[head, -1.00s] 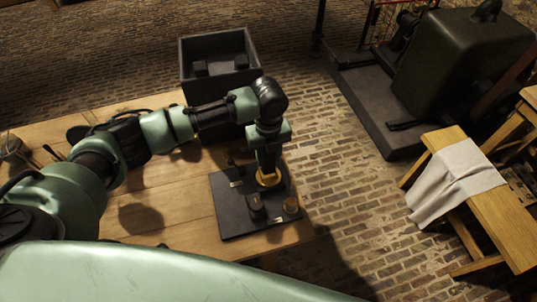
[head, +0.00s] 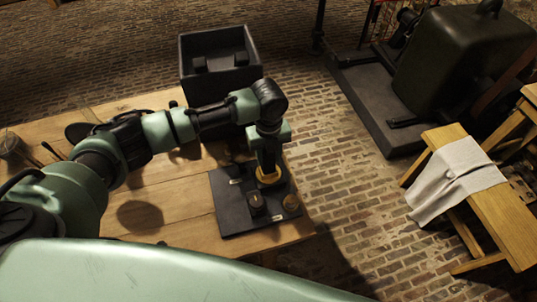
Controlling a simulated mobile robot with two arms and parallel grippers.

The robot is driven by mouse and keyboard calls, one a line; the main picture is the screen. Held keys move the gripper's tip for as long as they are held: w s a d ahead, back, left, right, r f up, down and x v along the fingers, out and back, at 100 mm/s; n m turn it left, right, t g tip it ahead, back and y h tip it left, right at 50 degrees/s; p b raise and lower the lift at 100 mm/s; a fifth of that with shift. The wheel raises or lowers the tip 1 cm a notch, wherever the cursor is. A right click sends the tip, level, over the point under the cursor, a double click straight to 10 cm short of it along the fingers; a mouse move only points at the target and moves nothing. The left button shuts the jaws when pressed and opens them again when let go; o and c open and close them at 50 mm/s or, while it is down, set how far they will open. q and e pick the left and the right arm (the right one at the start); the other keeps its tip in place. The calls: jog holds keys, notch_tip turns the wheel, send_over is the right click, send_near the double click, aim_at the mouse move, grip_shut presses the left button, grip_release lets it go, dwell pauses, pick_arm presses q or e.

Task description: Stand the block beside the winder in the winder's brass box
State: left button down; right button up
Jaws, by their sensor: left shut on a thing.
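My left gripper (head: 268,172) points down over the dark slate board (head: 233,221) at the table's right end. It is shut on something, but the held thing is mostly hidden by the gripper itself. A yellow brass ring or box rim (head: 268,181) shows right at its fingertips. In front of it on the board stands a small dark round-topped piece (head: 256,201). A small brass-coloured round piece (head: 291,203) stands to its right. I cannot tell which of these is the winder. My right gripper is not in view.
The wooden table (head: 170,218) has bare room left of the board. A dark open crate (head: 217,85) stands behind the board. A wooden bench (head: 495,215) with a pale cloth (head: 455,178) stands at right, apart from the table.

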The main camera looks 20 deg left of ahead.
pick_arm(q)
jog(key=shift+p, duration=0.3)
jog(key=shift+f+b, duration=0.45)
jog(key=shift+f, duration=0.35)
dwell(0.8)
jog(key=c, duration=0.8)
grip_release()
jog(key=shift+r, duration=0.1)
jog(key=shift+c, duration=0.2)
notch_tip(320, 180, up, 8)
jog(key=shift+f+b, duration=0.1)
jog(key=shift+b, duration=0.8)
